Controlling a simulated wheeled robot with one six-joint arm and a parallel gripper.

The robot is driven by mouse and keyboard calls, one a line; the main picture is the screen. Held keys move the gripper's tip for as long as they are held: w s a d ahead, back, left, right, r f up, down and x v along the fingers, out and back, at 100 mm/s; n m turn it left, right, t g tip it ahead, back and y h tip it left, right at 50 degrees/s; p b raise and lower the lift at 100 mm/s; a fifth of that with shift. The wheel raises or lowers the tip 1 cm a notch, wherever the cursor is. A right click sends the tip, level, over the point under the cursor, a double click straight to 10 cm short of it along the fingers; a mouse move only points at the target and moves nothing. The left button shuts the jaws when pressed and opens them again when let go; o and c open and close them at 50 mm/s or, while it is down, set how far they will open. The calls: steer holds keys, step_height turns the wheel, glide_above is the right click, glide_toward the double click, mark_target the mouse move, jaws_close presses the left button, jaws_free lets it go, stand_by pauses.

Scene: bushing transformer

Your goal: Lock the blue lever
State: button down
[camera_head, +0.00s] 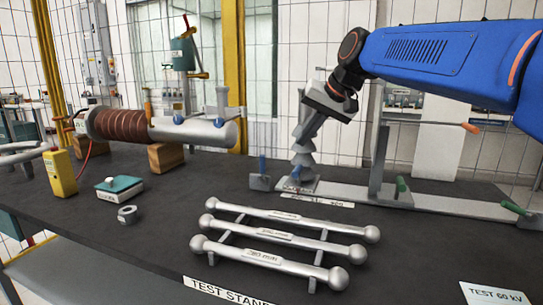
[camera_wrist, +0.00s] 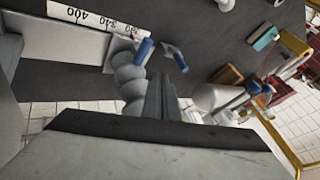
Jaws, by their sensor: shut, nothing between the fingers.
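A small blue lever (camera_head: 262,166) stands upright on a grey block near the foot of a grey ribbed post (camera_head: 303,168). A second blue lever (camera_head: 296,172) shows partly at the post's base. In the wrist view two blue levers (camera_wrist: 145,48) (camera_wrist: 180,64) lie beyond my fingers, one close beside the ribbed post and one further right. My gripper (camera_head: 308,128) points down at the upper part of the post. In the wrist view its shut, empty fingers (camera_wrist: 162,90) are just right of the post. Whether they touch it I cannot tell.
A grey rail with a scale strip (camera_head: 320,201) runs right, with green levers (camera_head: 401,186) and an upright plate (camera_head: 380,165). Silver bars (camera_head: 290,240) lie in front. A large bushing (camera_head: 170,128), yellow meter (camera_head: 60,172) and teal box (camera_head: 119,188) stand left.

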steer(key=shift+w+a, duration=0.1)
stand_by(0.3)
glide_toward(263, 170)
steer(key=w+f, duration=0.3)
steer(key=f, duration=0.1)
steer(key=shift+w+a+r, duration=0.2)
steer(key=shift+w+a, duration=0.1)
steer(key=shift+a, duration=0.05)
steer(key=shift+a, duration=0.15)
stand_by(0.4)
